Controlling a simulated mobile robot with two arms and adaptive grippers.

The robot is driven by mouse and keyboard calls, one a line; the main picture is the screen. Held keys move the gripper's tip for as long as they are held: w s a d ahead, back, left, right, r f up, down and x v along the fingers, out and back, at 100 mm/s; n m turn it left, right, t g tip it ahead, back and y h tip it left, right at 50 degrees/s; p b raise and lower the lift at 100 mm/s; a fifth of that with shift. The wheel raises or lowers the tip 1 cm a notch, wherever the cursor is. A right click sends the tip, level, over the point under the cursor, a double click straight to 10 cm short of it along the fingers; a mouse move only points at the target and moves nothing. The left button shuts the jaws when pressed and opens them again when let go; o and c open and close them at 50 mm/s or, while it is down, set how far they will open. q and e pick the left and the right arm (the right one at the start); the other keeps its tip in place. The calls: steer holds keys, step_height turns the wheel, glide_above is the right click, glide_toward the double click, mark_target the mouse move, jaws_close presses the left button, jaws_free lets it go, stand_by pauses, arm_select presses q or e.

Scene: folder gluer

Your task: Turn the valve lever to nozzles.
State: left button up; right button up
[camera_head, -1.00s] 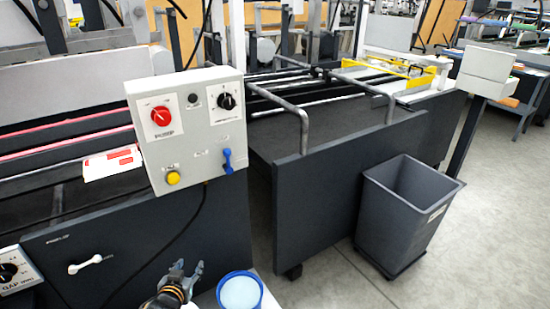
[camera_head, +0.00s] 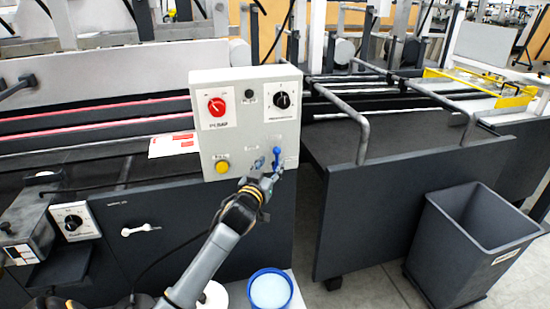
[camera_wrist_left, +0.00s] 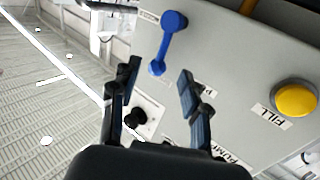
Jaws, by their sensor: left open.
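The blue valve lever (camera_head: 277,156) is on the front of a grey control box (camera_head: 254,140), at its lower right. It points roughly up and down, between small labels too small to read. My left gripper (camera_head: 268,178) is at the box's lower edge, just below and left of the lever, partly covering that area. In the left wrist view the lever (camera_wrist_left: 166,44) lies just beyond the gap between the open fingers of the gripper (camera_wrist_left: 158,82). No contact with the lever shows. My right gripper is not in view.
The box also carries a red knob (camera_head: 217,107), a black knob (camera_head: 282,100) and a yellow button (camera_head: 222,167), labelled FILL in the wrist view. A blue-rimmed tub (camera_head: 270,289) stands below. A grey bin (camera_head: 470,245) is on the floor at right.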

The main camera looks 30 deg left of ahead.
mark_target(276, 156)
arm_select(q)
steer(key=shift+x, duration=2.05)
jaws_close()
